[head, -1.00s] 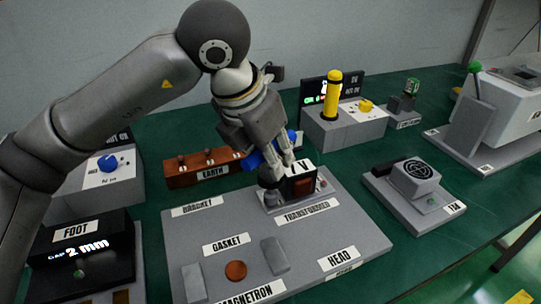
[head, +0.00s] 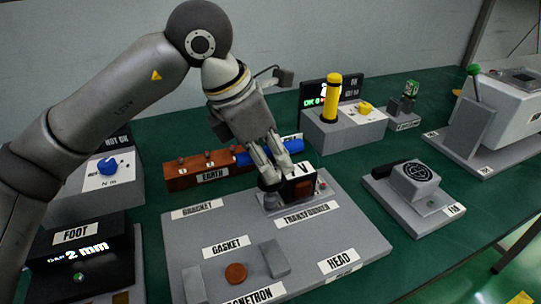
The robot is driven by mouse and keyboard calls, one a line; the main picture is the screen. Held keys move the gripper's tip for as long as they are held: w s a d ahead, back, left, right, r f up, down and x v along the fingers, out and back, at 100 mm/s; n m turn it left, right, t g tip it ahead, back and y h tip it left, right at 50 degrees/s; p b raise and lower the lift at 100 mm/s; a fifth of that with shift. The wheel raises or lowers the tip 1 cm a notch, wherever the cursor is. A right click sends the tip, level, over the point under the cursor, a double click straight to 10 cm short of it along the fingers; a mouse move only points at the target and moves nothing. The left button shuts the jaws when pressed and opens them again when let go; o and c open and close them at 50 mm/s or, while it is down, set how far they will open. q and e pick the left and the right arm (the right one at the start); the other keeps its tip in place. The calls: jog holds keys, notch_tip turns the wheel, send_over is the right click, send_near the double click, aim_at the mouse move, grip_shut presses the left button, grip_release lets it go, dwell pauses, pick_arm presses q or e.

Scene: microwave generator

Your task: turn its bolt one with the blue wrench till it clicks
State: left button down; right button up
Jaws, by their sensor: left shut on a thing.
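The blue wrench (head: 290,148) shows as a thick blue handle lying nearly level across the back of the transformer. My left gripper (head: 277,176) reaches down over it and is shut on it; the fingers hide its middle. I cannot make out its working end. A brown earth block (head: 207,170) with several small bolts on top stands left of the handle, whose left end is close to it. The dark transformer (head: 299,188), with a V plate, sits on the grey assembly plate (head: 225,222) right beside the fingertips. A grey round post (head: 270,200) stands below the fingers. My right gripper is out of view.
A grey box (head: 345,125) with a yellow-handled tool (head: 331,98) and a lit display stands behind. A box with a blue knob (head: 107,165) and the black foot gauge (head: 82,250) are at left. A grey fixture (head: 415,185) stands at right. Green tabletop is clear between them.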

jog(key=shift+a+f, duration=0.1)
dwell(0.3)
pick_arm(q)
jog(key=shift+m+g, duration=0.3)
jog(key=shift+m, duration=0.4)
jog(key=shift+m+g+p, duration=0.3)
jog(key=shift+m+p, duration=0.1)
jog(key=shift+m, duration=0.9)
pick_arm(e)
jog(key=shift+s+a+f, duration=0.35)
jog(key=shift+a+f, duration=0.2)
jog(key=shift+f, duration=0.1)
pick_arm(q)
jog(key=shift+m+g, duration=0.3)
jog(key=shift+p, duration=0.3)
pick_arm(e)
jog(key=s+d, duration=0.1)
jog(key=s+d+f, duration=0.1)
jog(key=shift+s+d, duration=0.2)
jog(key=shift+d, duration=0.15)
pick_arm(q)
jog(key=shift+m, duration=0.5)
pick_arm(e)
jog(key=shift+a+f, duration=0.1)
